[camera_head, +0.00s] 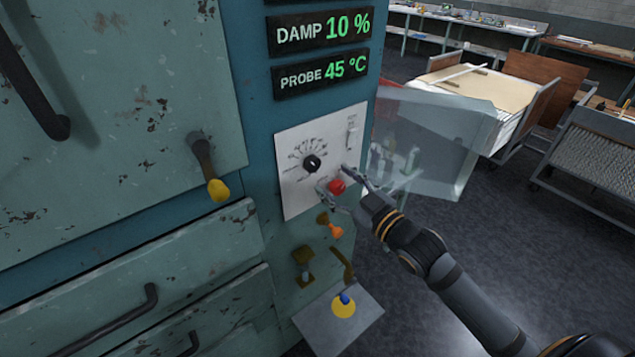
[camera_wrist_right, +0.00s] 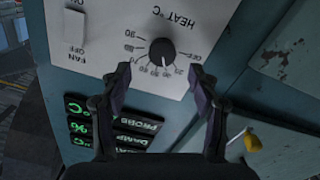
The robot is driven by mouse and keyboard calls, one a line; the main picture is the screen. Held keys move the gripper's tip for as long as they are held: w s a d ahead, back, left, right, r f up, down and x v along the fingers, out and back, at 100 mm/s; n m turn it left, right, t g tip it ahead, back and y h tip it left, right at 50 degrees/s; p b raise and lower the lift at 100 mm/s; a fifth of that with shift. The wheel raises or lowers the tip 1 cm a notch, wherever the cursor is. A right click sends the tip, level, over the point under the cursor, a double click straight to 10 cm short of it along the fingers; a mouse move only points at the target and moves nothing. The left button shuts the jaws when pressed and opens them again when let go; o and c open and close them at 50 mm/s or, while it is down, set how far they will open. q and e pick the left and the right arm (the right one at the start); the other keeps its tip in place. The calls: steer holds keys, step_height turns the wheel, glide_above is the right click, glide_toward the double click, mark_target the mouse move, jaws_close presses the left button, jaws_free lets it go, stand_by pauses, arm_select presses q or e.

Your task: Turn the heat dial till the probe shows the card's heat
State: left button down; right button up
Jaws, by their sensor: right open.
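The black heat dial (camera_head: 311,163) sits on a white panel (camera_head: 292,203) on the cabinet front, with a ring of printed numbers around it. It also shows in the right wrist view (camera_wrist_right: 161,51), upside down, under "HEAT °C". I cannot read its setting surely. The probe display (camera_head: 322,74) reads 45 °C. My right gripper (camera_head: 335,177) is open in front of the panel, low and right of the dial in the head view. In the wrist view its fingers (camera_wrist_right: 159,73) are spread either side of the dial, apart from it. I make out no card. My left gripper is out of view.
A damp display (camera_head: 323,32) reads 10 %. A red knob (camera_head: 337,186) is close to my right fingers. A fan switch (camera_wrist_right: 74,28) is on the panel. Yellow (camera_head: 218,190) and orange (camera_head: 336,231) handles stick out. A clear pane (camera_head: 440,135) stands to the right.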

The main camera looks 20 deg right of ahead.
mark_target(315, 166)
steer(key=x, duration=0.5)
steer(key=shift+w+a+r, duration=0.2)
steer(key=shift+w+a, duration=0.1)
steer(key=shift+w+a+f, duration=0.1)
steer(key=shift+w+a, duration=0.15)
steer(key=shift+w, duration=0.25)
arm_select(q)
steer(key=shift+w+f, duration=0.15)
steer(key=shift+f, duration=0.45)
